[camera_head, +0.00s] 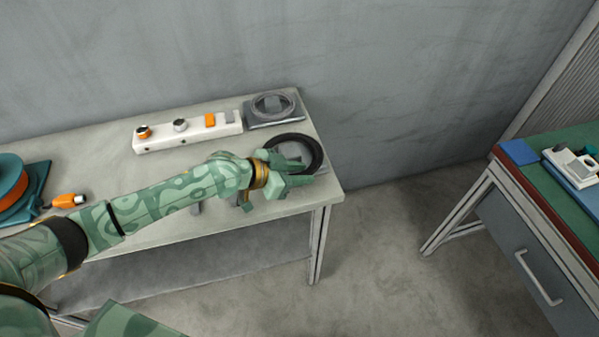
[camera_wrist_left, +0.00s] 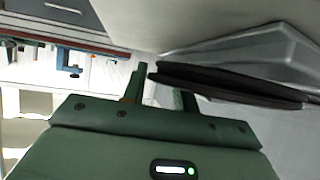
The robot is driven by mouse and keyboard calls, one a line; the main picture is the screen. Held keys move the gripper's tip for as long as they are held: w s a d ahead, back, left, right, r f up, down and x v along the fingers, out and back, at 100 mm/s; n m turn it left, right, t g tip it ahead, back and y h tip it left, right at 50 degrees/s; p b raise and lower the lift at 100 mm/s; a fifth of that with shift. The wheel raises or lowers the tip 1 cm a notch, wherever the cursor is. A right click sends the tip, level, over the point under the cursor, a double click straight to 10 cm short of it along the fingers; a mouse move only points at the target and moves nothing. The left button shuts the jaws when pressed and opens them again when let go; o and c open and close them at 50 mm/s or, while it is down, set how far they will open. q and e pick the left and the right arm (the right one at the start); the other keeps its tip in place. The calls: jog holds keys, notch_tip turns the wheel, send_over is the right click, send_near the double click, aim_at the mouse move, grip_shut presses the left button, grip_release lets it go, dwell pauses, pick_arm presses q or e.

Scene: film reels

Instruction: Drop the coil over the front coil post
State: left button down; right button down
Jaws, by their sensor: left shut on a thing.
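A dark ring-shaped coil (camera_head: 316,146) is near the right end of the grey bench in the head view. My left gripper (camera_head: 298,176) is shut on its near side. In the left wrist view the dark coil (camera_wrist_left: 240,86) is seen nearly edge-on, with its edge between the green fingers of my left gripper (camera_wrist_left: 165,88). A grey plate (camera_wrist_left: 270,45) is close beside the coil there, with a gap that I cannot judge. The front coil post is not visible; coil and gripper cover that area. My right gripper is not in view.
On the bench (camera_head: 110,165), a grey ring (camera_head: 285,103) lies on a dark base behind the coil. A white control box (camera_head: 165,140) with knobs is left of it. A teal reel (camera_head: 38,187) and orange plug (camera_head: 68,200) are far left. A green-topped desk (camera_head: 560,190) stands right, across a floor gap.

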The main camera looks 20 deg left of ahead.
pick_arm(q)
jog(key=shift+f, duration=0.1)
jog(key=c, duration=1.4)
grip_release()
jog(key=shift+o, duration=0.2)
jog(key=shift+r, duration=0.25)
jog(key=p+v, duration=0.2)
jog(key=v, duration=1)
jog(key=shift+s+f, duration=0.15)
